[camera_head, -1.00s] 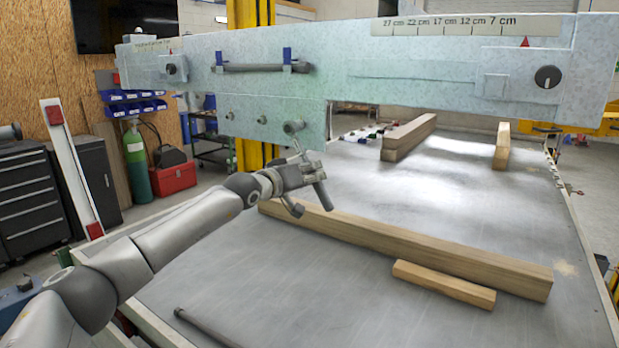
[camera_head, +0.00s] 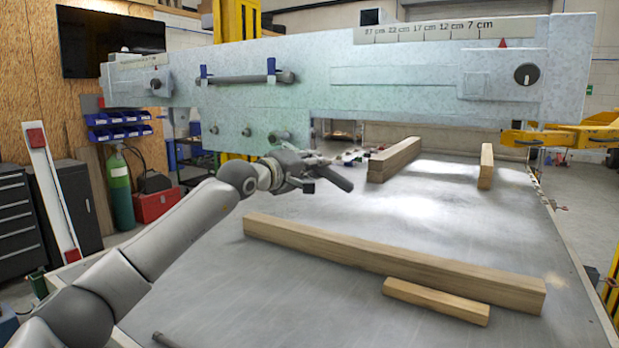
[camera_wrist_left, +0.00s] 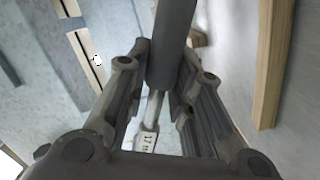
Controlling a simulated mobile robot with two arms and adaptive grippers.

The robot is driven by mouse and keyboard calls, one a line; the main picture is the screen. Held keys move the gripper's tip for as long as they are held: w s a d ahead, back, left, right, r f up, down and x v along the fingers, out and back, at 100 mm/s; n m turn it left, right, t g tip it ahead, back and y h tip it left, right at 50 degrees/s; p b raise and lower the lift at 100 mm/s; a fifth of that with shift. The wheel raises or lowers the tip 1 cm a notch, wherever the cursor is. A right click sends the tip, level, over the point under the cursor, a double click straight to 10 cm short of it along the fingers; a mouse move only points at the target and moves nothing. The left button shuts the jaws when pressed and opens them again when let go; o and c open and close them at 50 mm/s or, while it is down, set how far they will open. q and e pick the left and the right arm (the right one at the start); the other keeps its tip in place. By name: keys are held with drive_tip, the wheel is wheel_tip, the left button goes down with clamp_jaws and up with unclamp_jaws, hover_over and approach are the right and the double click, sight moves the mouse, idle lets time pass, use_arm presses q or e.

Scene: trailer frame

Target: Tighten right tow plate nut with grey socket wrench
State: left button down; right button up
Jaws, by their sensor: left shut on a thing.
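The tow plate (camera_head: 228,118) hangs under the left part of the pale trailer frame, with the left nut (camera_head: 213,130), middle nut (camera_head: 246,132) and a larger grey round end (camera_head: 278,138) at the right nut's place. My left gripper (camera_head: 308,180) is just below and right of that place, shut on the grey socket wrench, whose dark handle (camera_head: 338,178) slants down to the right. In the left wrist view the handle (camera_wrist_left: 172,45) lies between both fingers, and a shiny shaft with a "17" label shows below. I cannot tell whether the socket sits on the nut. My right gripper is out of view.
Wooden beams (camera_head: 395,262) lie on the grey table (camera_head: 300,310). A grey bar (camera_head: 240,78) rests in blue holders on the frame. A dark rod end shows at the table's near edge.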

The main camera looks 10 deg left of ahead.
use_arm(q)
drive_tip(key=r+n, duration=0.1)
drive_tip(key=d+r+n, duration=0.1)
drive_tip(key=r+n, duration=0.1)
drive_tip(key=shift+s+r+h+b, duration=0.2)
drive_tip(key=shift+r+h+b, duration=0.05)
drive_tip(key=shift+h+b, duration=0.1)
drive_tip(key=shift+d+r+n, duration=0.1)
drive_tip(key=shift+r+n, duration=0.9)
drive_tip(key=shift+r, duration=0.1)
drive_tip(key=shift+f+m, duration=0.9)
drive_tip(key=shift+f, duration=0.1)
drive_tip(key=shift+a+f+m+p, duration=0.3)
drive_tip(key=shift+f+m+p, duration=0.05)
drive_tip(key=shift+f+m, duration=0.6)
drive_tip(key=shift+w, duration=0.1)
